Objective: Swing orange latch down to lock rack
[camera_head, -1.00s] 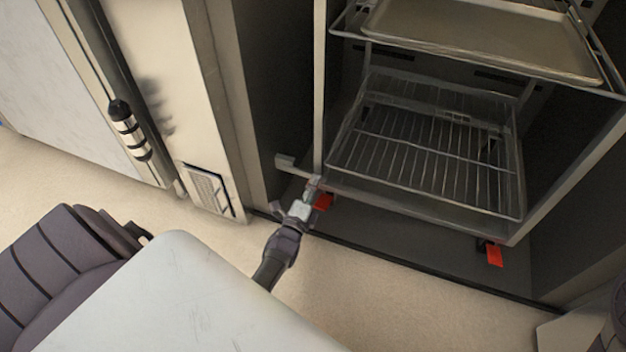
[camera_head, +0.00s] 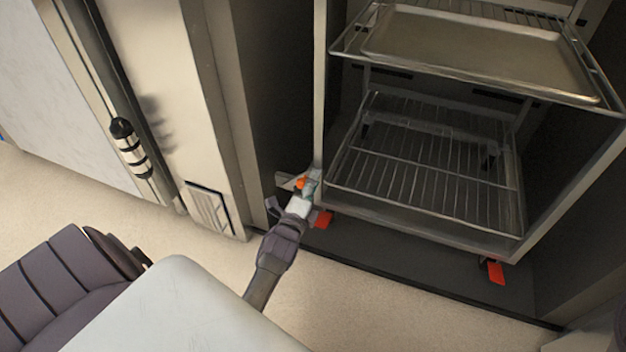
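The rack (camera_head: 416,222) stands inside the open oven chamber, with wire shelves and an upright post at its left. A small orange part (camera_head: 301,183), apparently the latch, shows at the rack's lower left corner, beside the foot of that post. My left gripper (camera_head: 304,191) reaches up from below and is at this part, overlapping it in the picture. Its fingers are small and partly merge with the latch and the rack frame, so I cannot tell their opening or contact. My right gripper is out of view.
A metal tray (camera_head: 470,48) lies on the upper shelf. Red tabs (camera_head: 323,219) (camera_head: 495,272) show low at the rack's wheels. A cabinet front with a vent (camera_head: 209,209) and a dark-banded handle (camera_head: 131,147) are at the left. Pale floor is free in front.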

